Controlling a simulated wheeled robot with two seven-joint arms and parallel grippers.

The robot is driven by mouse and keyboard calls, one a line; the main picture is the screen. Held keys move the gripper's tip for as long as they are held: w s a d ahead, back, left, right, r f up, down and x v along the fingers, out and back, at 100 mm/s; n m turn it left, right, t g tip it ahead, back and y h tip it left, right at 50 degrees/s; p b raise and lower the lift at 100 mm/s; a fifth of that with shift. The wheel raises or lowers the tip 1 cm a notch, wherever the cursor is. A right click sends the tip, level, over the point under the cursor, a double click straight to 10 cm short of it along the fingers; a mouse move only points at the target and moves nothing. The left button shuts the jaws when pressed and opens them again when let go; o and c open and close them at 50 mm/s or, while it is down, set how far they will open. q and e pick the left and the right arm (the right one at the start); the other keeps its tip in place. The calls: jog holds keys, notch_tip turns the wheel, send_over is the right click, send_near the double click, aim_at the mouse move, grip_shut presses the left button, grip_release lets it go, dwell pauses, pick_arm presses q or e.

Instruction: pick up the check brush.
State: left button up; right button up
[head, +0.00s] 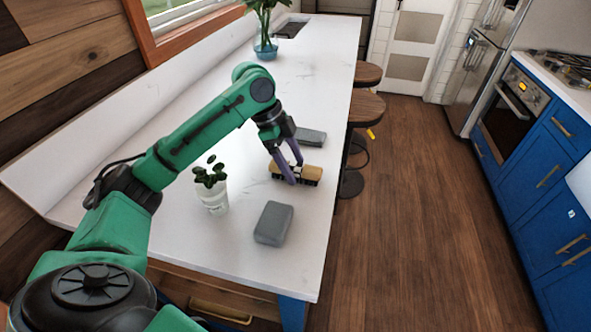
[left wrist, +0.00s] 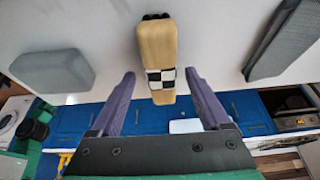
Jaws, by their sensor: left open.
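The check brush (head: 309,173) lies on the white counter in the head view. It has a wooden back with a black-and-white checked patch and dark bristles below. In the left wrist view the brush (left wrist: 157,50) is at the top middle, its checked end pointing toward the gap between the fingers. My left gripper (head: 290,171) has its purple fingers at the brush in the head view, partly covering it. In the left wrist view the gripper (left wrist: 160,98) is open, with a finger on each side and nothing clearly gripped. My right gripper is not in view.
A grey block (head: 273,223) lies nearer on the counter, and a dark grey flat block (head: 310,137) lies beyond the brush. A glass with a plant (head: 213,192) stands left. A vase (head: 265,48) is far back. Stools (head: 366,108) line the counter's right edge.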

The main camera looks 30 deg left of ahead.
pick_arm(q)
jog(key=shift+w+a, duration=0.1)
grip_shut()
jog(key=shift+r, duration=0.45)
notch_tip(320, 180, up, 11)
notch_tip(320, 180, up, 8)
jog(key=p, duration=0.3)
send_over(293, 166)
